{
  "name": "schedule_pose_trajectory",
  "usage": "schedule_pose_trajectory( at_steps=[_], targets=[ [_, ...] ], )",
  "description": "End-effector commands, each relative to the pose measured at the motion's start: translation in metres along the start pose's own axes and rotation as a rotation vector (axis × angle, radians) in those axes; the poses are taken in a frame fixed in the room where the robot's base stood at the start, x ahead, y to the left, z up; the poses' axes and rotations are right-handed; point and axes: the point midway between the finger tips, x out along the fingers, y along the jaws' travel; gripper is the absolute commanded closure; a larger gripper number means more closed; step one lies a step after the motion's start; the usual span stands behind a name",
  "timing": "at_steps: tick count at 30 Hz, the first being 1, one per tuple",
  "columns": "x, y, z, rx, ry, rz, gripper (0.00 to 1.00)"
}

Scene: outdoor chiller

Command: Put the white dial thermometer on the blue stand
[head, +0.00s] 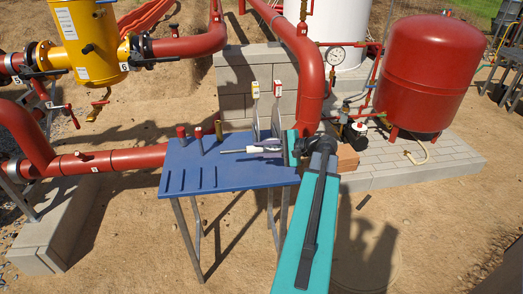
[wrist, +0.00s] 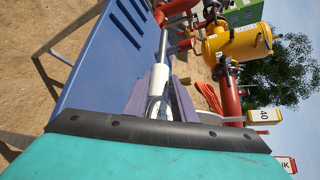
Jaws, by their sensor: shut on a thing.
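The blue stand (head: 225,177) is a flat-topped table on thin legs, with dark slots along its front. Its top also shows in the wrist view (wrist: 100,70). My gripper (head: 288,146) is at the stand's right back edge. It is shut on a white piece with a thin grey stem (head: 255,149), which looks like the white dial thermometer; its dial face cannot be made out. In the wrist view the white piece (wrist: 160,77) projects from between the jaws (wrist: 160,100). It lies roughly level, its stem pointing left over the stand; whether it touches is unclear.
Two red-topped posts (head: 181,132) and a brass one (head: 219,130) stand at the stand's back. Two tags, yellow-marked (head: 255,90) and red-marked (head: 277,88), rise on thin stems near my gripper. A large red pipe (head: 308,80) passes behind. The stand's front is clear.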

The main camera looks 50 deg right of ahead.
Motion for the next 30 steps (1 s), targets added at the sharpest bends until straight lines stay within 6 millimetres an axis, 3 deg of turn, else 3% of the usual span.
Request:
schedule_pose_trajectory(
  at_steps=[21, 30],
  targets=[
    [0.013, 0.035, -0.019, -0.005, 0.003, 0.0, 1.0],
    [0.016, 0.041, -0.021, -0.005, 0.003, 0.0, 1.0]
  ],
)
